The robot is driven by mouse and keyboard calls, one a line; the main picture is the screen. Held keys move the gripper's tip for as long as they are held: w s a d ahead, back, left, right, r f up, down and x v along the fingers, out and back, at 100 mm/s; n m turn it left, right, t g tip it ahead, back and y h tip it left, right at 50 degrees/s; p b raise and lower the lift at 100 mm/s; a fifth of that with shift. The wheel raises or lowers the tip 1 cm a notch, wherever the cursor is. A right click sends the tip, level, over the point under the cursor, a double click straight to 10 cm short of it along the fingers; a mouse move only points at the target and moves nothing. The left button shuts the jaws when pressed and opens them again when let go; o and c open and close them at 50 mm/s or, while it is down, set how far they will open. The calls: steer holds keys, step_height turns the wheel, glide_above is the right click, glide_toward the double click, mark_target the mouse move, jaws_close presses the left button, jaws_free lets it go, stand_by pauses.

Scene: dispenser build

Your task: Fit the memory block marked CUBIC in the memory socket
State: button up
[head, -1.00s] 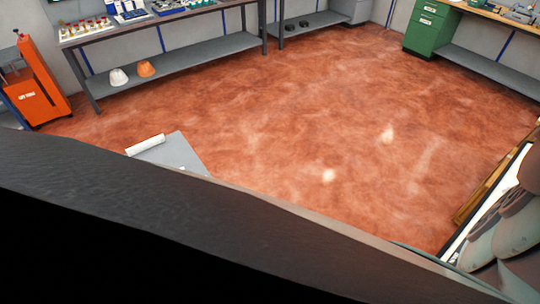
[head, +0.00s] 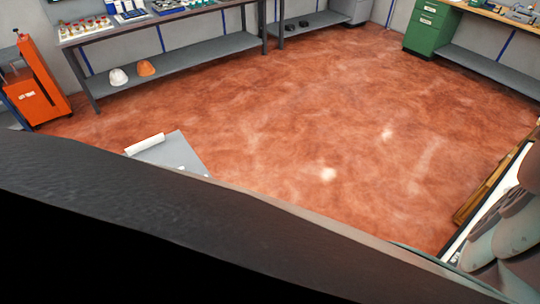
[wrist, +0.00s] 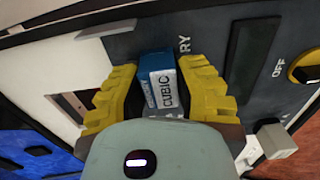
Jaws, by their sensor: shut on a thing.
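In the wrist view the memory block (wrist: 164,90), blue and white and marked CUBIC, sits between the yellow fingers of my gripper (wrist: 156,78). The gripper is shut on it. The block is in front of a dark grey panel (wrist: 215,38), beside lettering of which only the end, "RY", shows. The memory socket cannot be made out; the block and fingers cover that part of the panel. I cannot tell whether the block touches the panel or enters it. The head view shows neither the block nor the gripper.
A light grey box-like piece (wrist: 275,140) is lower right. The head view shows open red floor, a workbench (head: 165,18) and an orange cart (head: 40,95).

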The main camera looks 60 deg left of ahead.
steer(key=o, duration=1.6)
steer(key=shift+c, duration=0.2)
steer(key=shift+r, duration=0.15)
steer(key=shift+p+v, duration=1.25)
steer(key=shift+v, duration=1.55)
steer(key=shift+a, duration=0.1)
